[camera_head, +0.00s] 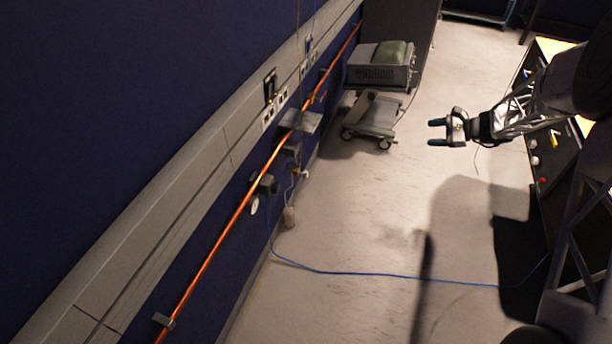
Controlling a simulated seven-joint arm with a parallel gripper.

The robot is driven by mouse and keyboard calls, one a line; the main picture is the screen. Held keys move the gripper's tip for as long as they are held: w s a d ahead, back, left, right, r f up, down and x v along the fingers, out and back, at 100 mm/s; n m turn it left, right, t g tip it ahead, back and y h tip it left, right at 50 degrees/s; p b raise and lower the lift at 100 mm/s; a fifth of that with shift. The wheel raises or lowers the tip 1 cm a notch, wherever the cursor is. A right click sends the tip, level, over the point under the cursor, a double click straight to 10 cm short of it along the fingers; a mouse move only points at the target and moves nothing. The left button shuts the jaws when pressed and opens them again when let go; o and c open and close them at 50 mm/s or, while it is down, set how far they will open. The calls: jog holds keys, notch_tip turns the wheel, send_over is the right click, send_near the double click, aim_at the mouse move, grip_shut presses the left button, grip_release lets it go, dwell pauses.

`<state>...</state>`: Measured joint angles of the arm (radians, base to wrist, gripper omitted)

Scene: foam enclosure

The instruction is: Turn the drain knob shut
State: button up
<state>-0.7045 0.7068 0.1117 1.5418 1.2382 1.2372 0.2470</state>
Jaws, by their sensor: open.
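My gripper (437,132) is at the upper right, held out above the floor and pointing left. Its two dark fingers are apart with nothing between them. An orange-copper pipe (236,212) runs along the wall at the left, with small fittings on it. I cannot make out for sure which part is the drain knob. My gripper is well to the right of the pipe and touches nothing.
A blue cable (390,275) crosses the floor. A wheeled cart (374,117) stands beside a grey unit (380,72) near the wall. A dark panel with small knobs, including a red one (543,180), is at the right. The middle floor is mostly clear.

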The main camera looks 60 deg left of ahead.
jog(key=s+a+f+g+y, duration=0.1)
jog(key=s+a+f, duration=0.3)
jog(key=a+f, duration=0.6)
jog(key=m+g+y, duration=0.3)
jog(key=m, duration=0.1)
send_near(305, 175)
jog(key=a, duration=0.3)
jog(key=shift+s+d+f, duration=0.15)
jog(key=shift+s+f, duration=0.25)
jog(key=shift+f, duration=0.1)
jog(key=shift+x, duration=3.9)
jog(key=shift+c, duration=0.4)
